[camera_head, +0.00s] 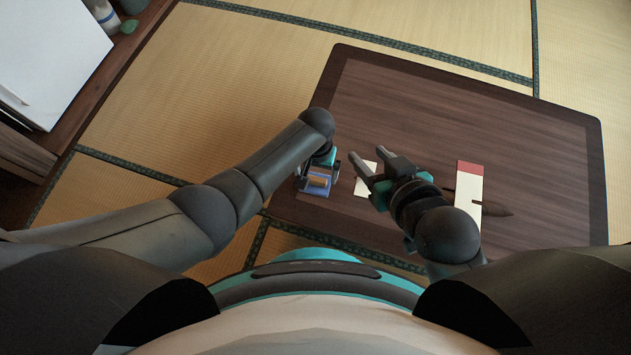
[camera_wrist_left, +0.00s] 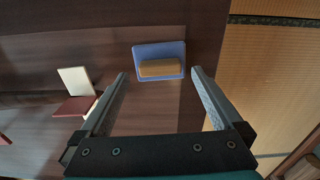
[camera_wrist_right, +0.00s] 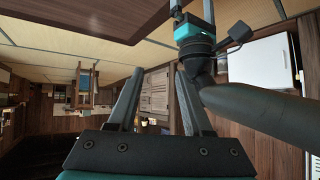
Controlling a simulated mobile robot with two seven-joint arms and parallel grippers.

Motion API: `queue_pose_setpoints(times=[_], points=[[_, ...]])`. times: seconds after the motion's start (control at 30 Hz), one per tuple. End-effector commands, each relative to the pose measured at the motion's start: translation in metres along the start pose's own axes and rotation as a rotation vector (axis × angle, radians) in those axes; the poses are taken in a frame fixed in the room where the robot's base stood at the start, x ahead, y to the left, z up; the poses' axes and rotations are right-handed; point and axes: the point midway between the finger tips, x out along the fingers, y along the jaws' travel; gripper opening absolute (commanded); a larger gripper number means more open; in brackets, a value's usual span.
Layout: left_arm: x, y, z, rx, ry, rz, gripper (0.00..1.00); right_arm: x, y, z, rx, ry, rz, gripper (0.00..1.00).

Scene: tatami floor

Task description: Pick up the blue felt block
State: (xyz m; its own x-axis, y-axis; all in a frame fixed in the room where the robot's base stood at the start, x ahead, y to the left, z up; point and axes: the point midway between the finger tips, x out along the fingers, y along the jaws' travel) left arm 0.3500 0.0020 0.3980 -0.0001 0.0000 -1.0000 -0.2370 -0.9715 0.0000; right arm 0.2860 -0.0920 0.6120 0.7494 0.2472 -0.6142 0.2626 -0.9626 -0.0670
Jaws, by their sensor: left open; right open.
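A flat blue piece with a tan block on top (camera_wrist_left: 160,68) lies on the dark table; I take it as the blue felt block (camera_wrist_left: 148,50). Whether the two parts are joined I cannot tell. It also shows in the head view (camera_head: 316,189), near the table's left edge. My left gripper (camera_head: 318,170) is open above it; in the left wrist view the piece lies just beyond and between the fingertips (camera_wrist_left: 158,74). My right gripper (camera_head: 365,154) is open and empty over the table, to the right, and points away across the room in its wrist view (camera_wrist_right: 158,68).
The dark table (camera_head: 450,110) is mostly clear at the back. A pale card (camera_head: 366,180) lies between the grippers. A red and cream card (camera_head: 468,184) and a dark pointed tool (camera_head: 495,208) lie at right. A wooden shelf (camera_head: 105,85) stands at far left.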

Motion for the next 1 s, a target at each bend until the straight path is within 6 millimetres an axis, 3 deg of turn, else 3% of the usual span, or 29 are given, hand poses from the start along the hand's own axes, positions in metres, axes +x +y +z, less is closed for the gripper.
queue_pose_setpoints(times=[0.6, 0.93, 1.0], points=[[0.022, 0.000, 0.000, 0.001, 0.000, 0.000, 1.00, 0.006, -0.030, -0.017, 0.038, 0.306, -0.081, 0.50], [0.023, 0.000, 0.000, 0.001, 0.000, 0.000, 1.00, 0.005, -0.031, -0.020, 0.043, 0.327, -0.085, 0.50], [0.023, 0.000, 0.000, 0.001, 0.000, 0.000, 0.94, 0.005, -0.031, -0.020, 0.042, 0.327, -0.085, 0.50]])
